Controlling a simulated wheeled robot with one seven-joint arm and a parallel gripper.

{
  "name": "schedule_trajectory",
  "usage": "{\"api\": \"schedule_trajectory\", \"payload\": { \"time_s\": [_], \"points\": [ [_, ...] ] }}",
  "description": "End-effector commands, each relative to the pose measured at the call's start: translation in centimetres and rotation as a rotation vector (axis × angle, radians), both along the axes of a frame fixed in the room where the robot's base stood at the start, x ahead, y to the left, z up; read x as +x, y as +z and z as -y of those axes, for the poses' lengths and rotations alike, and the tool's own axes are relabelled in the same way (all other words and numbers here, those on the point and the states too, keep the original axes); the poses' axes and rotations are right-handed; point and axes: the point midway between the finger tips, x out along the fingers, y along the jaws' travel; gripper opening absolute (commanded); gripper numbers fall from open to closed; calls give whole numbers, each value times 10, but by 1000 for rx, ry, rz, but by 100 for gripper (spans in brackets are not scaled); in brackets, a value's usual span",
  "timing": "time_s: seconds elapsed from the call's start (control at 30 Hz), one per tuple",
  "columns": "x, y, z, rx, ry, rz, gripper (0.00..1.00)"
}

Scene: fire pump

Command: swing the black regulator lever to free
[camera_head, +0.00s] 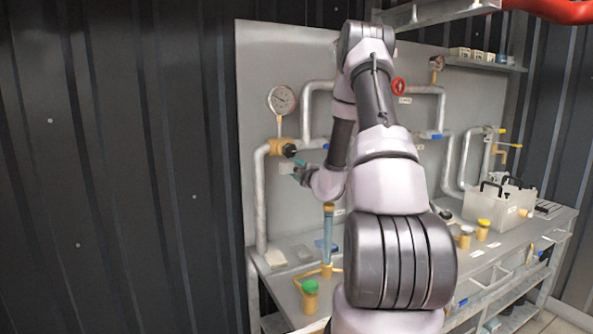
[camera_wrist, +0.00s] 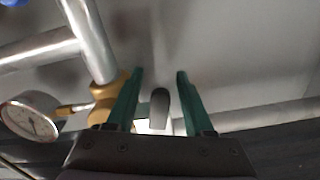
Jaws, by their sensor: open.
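The black regulator lever (camera_head: 290,150) shows as a small dark end on the brass regulator body (camera_head: 275,146), on the grey pipe at the panel's left. My gripper (camera_head: 298,166) is close to it, just below and right in the head view. In the wrist view my gripper (camera_wrist: 160,74) is open, with two green fingers apart. A dark rounded bar, which looks like the lever (camera_wrist: 160,104), lies in the gap between the fingers, with space on both sides. The brass body (camera_wrist: 106,104) is just left of the left finger. Where the lever joins the body is hidden.
A round gauge (camera_head: 281,99) stands above the regulator; it also shows in the wrist view (camera_wrist: 31,115). Pipes run along the panel (camera_head: 265,60). A red handwheel (camera_head: 398,86) is to the right.

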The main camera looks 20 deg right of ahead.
Motion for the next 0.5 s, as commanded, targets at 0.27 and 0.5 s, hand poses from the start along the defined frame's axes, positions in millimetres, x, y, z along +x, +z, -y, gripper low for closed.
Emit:
{"api": "schedule_trajectory", "payload": {
  "time_s": [0.27, 0.5],
  "points": [
    [0, 0, 0, 0, 0, 0, 0],
    [0, 5, 1, -86, 1, 4, 0]
  ]
}}
